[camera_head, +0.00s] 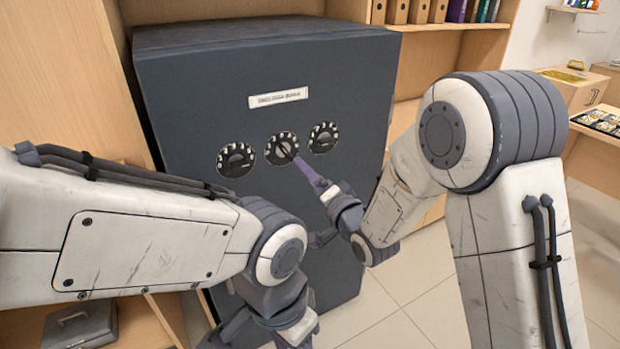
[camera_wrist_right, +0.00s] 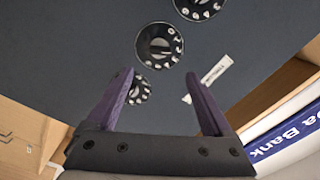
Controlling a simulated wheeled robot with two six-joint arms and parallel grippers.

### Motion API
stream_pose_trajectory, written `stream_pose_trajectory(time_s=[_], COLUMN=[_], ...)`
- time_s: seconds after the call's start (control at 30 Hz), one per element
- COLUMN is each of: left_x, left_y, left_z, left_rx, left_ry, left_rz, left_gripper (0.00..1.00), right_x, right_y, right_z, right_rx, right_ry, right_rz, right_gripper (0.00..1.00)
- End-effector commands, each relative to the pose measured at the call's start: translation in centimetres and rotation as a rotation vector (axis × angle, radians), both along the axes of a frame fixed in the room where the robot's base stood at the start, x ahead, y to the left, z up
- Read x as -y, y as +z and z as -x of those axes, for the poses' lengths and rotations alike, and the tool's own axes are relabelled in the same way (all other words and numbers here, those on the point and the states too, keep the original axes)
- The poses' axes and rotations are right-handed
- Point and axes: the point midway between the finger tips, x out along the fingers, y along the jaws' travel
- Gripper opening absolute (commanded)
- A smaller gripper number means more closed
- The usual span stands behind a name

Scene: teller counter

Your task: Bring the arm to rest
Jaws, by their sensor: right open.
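My right gripper (camera_head: 303,168) points at the dark grey safe (camera_head: 200,100), and its purple fingers overlap the lower right of the middle dial (camera_head: 281,148). In the right wrist view the gripper (camera_wrist_right: 158,78) is open, with nothing between its fingers. Black dials with white marks show beyond the fingertips, one of them (camera_wrist_right: 160,45) just past the gap. I cannot tell whether a finger touches a dial. My left arm comes in low across the front of the safe; its wrist shows at the bottom edge, but its fingers are out of view.
The safe also has a left dial (camera_head: 236,160), a right dial (camera_head: 323,138) and a white label (camera_head: 278,97). Shelves with binders (camera_head: 430,10) stand behind. A grey case (camera_head: 80,327) lies at lower left. Open tiled floor (camera_head: 400,310) is at lower right.

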Motion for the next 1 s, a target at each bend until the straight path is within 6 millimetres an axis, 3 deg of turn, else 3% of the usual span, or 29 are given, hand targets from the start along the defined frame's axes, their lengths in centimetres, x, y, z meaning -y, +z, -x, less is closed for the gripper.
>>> stream_pose_trajectory(time_s=[0.37, 0.57, 0.77, 0.87, 1.0], left_x=[0.0, 0.0, 0.0, 0.0, 0.0], left_y=[0.1, 1.8, 4.3, 5.5, 7.2], left_z=[0.0, 0.0, 0.0, 0.0, 0.0], left_rx=[0.0, 0.0, 0.0, 0.0, 0.0], left_ry=[0.0, 0.0, 0.0, 0.0, 0.0], left_rz=[0.0, 0.0, 0.0, 0.0, 0.0], left_gripper=[0.5, 0.5, 0.5, 0.5, 0.5], right_x=[0.1, -0.3, 0.6, 1.8, 4.0], right_y=[0.2, 0.9, 1.1, 1.1, 1.6], right_z=[0.2, 1.8, 7.5, 11.7, 18.8], right_rx=[-0.002, -0.071, -0.229, -0.315, -0.437], right_ry=[0.0, -0.002, 0.072, 0.158, 0.334], right_rz=[0.009, 0.216, 0.62, 0.811, 1.05], right_gripper=[0.85, 0.85, 0.85, 0.85, 0.85])
